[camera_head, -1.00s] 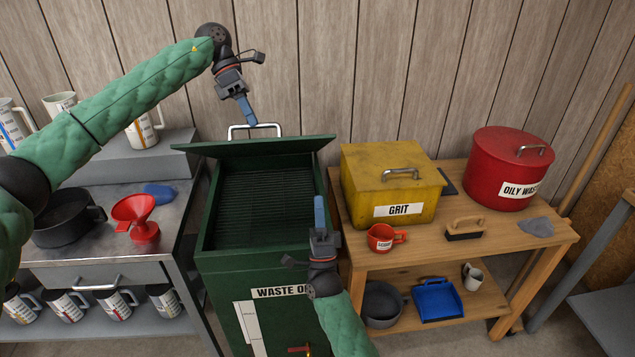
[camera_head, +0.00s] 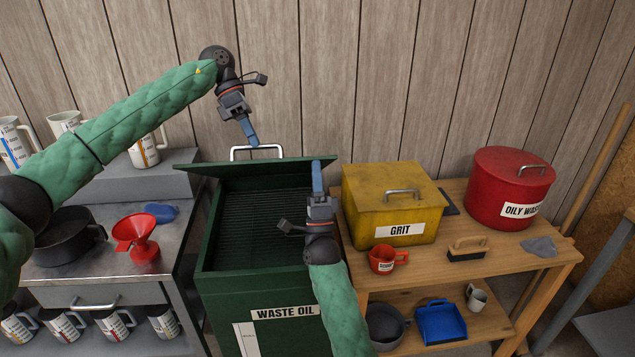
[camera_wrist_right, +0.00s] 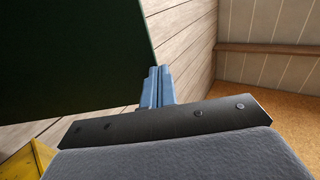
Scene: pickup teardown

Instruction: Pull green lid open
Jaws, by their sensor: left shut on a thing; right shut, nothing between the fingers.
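The green lid (camera_head: 222,171) of the dark green waste oil bin (camera_head: 228,287) stands raised at the back, so the ribbed interior (camera_head: 262,218) shows. Its metal bail handle (camera_head: 234,153) stands at the top middle of the lid. My left gripper (camera_head: 252,143) reaches down from the upper left and is shut on this handle. My right gripper (camera_head: 317,166) is shut and empty, with its blue fingertips by the lid's right end. In the right wrist view, its blue fingers (camera_wrist_right: 156,88) are together beside the dark green lid (camera_wrist_right: 70,55); contact is unclear.
A wooden bench (camera_head: 520,262) at right carries a yellow grit box (camera_head: 390,205), a red oily waste can (camera_head: 508,190), a red scoop (camera_head: 383,262) and a brush (camera_head: 467,252). A metal bench (camera_head: 85,262) at left holds a red funnel (camera_head: 138,235) and black pan (camera_head: 66,232).

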